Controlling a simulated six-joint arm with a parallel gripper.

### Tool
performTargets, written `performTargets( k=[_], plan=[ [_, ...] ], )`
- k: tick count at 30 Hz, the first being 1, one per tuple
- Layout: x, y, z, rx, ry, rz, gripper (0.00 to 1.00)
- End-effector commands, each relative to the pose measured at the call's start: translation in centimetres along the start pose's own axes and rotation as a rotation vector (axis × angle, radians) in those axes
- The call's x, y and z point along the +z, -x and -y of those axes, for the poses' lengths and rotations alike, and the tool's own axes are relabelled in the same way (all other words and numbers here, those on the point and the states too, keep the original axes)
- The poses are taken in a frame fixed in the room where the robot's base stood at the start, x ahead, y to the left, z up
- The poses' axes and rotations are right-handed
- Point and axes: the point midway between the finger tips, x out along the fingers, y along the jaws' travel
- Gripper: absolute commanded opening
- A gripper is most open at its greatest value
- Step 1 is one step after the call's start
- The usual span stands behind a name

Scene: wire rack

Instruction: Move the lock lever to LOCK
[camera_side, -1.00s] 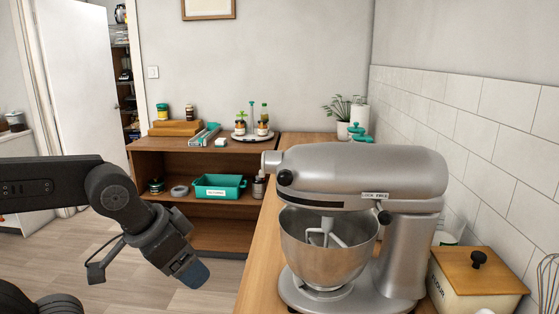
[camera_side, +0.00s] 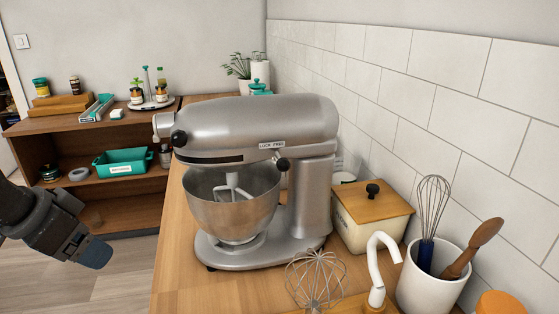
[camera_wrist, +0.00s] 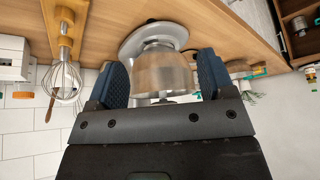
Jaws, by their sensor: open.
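The silver stand mixer (camera_side: 255,130) stands on the wooden counter with its head lowered over the steel bowl (camera_side: 230,205). The lock lever (camera_side: 282,164) has a black knob on the mixer's near side. It sits below the right end of the LOCK FREE label (camera_side: 271,145), on the FREE side. My gripper (camera_side: 92,256) is at the left, away from the mixer, off the counter's left edge. In the wrist view my gripper (camera_wrist: 162,78) has its blue fingers apart with nothing held; the mixer bowl (camera_wrist: 165,68) shows beyond them. I cannot make out the lever there.
A wire whisk (camera_side: 316,280) and a white hooked tool (camera_side: 380,265) are in front of the mixer. A utensil crock (camera_side: 430,275) and a wooden-lidded box (camera_side: 370,220) stand to its right. A low shelf (camera_side: 90,125) is behind at the left. The floor left of the counter is clear.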

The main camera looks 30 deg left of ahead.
Motion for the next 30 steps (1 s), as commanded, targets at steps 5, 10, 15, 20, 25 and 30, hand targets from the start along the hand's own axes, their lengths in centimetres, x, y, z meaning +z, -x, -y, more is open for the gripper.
performTargets(
  k=[5, 10, 15, 20, 25, 30],
  plan=[
    [0.0, 0.0, 0.0, 0.000, 0.000, 0.000, 0.76],
    [-0.1, -0.1, 0.0, 0.001, 0.001, -0.004, 0.68],
    [-2.5, -1.1, -1.0, 0.028, 0.033, -0.095, 0.52],
    [-7.3, -2.9, -3.4, 0.110, 0.116, -0.292, 0.38],
    [-12.0, -4.2, -6.8, 0.245, 0.228, -0.509, 0.38],
    [-15.4, -4.6, -10.4, 0.413, 0.342, -0.703, 0.38]
  ],
)
